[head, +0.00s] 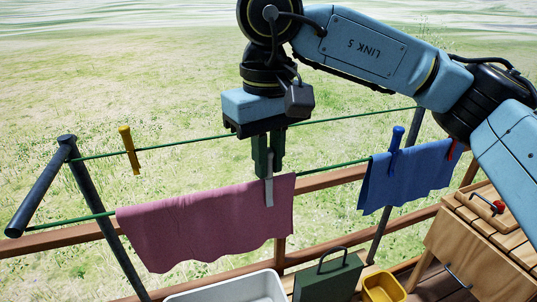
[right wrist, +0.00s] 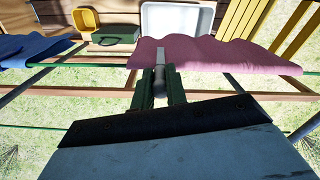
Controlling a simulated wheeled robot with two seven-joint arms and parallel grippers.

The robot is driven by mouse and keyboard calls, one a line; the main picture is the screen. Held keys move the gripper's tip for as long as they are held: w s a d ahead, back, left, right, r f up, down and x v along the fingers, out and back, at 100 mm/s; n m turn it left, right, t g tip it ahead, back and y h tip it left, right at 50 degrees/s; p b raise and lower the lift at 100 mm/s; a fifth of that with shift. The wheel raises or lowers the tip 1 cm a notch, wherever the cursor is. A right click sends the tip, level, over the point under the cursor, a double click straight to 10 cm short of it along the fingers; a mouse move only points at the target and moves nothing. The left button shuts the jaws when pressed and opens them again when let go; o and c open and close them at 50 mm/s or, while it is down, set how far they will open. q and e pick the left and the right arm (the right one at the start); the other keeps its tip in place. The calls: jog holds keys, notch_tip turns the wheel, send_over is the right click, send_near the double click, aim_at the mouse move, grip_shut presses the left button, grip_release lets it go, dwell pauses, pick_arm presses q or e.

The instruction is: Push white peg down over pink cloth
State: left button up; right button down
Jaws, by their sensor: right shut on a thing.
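The pink cloth (head: 200,228) hangs over the near green line and also shows in the right wrist view (right wrist: 225,55). The white peg (head: 269,190) is upright near the cloth's right end, its lower part overlapping the cloth and its upper part above the cloth's top edge. In the right wrist view the peg (right wrist: 160,57) shows between the fingertips, over the cloth's left end there. My right gripper (head: 268,165) points down above the line and is shut on the peg's upper part. I cannot tell how firmly the peg grips the cloth. My left gripper is not in view.
A blue cloth (head: 405,178) hangs to the right with a blue peg (head: 396,150) and a red peg (head: 455,150). A yellow peg (head: 129,150) sits on the far line. Below are a white tub (head: 228,291), a green box (head: 328,281), a yellow bin (head: 383,289) and a wooden cabinet (head: 475,255).

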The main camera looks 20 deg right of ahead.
jog(key=c, duration=1.3)
grip_release()
jog(key=shift+c, duration=0.2)
jog(key=shift+r, duration=0.1)
notch_tip(320, 180, up, 23)
jog(key=p, duration=1)
jog(key=shift+p, duration=0.3)
